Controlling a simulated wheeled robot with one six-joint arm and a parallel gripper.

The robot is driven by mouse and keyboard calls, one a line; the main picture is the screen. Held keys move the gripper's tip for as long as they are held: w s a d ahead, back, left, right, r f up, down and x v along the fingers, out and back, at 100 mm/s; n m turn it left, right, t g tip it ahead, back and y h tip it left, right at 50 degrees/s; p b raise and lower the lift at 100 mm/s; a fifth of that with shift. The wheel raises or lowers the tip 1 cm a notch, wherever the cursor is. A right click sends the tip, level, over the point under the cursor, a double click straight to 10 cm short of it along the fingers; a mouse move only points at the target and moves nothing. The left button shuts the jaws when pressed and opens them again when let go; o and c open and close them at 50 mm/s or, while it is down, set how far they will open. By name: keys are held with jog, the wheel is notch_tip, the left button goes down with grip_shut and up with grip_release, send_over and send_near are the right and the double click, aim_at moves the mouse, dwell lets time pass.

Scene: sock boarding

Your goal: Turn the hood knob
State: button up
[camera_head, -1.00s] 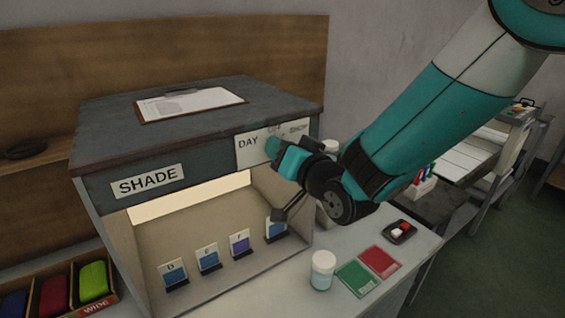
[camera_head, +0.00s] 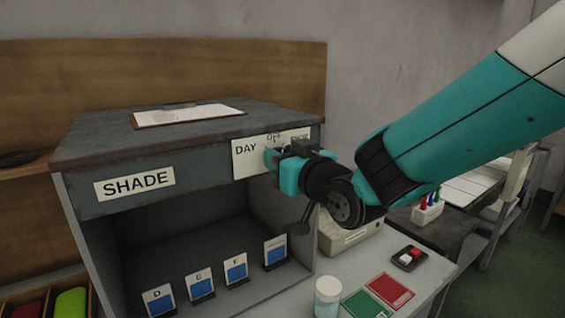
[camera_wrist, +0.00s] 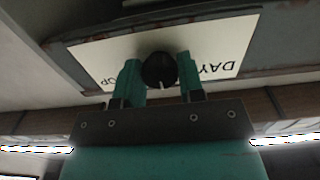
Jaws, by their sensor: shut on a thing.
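The hood (camera_head: 85,192) is a grey cabinet marked SHADE, with a white label plate (camera_head: 245,164) on its front right reading DAY, OFF and a partly hidden third word. My gripper (camera_head: 274,158) is at this plate and covers the knob in the head view. In the wrist view the black round knob (camera_wrist: 159,70), with a white pointer mark, sits between the two teal fingers of my gripper (camera_wrist: 160,78). The fingers are shut on it. The inside of the hood is dark.
Several lettered cards with blue patches (camera_head: 236,268) stand inside the hood. A clipboard (camera_head: 190,116) lies on top. A white jar (camera_head: 327,296), red and green cards (camera_head: 389,291) and a small switch box (camera_head: 409,258) are on the bench to the right.

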jog(key=o, duration=0.9)
jog(key=b+v, duration=0.9)
jog(key=v, duration=0.8)
jog(key=shift+d, duration=0.2)
jog(key=shift+s+f, duration=0.1)
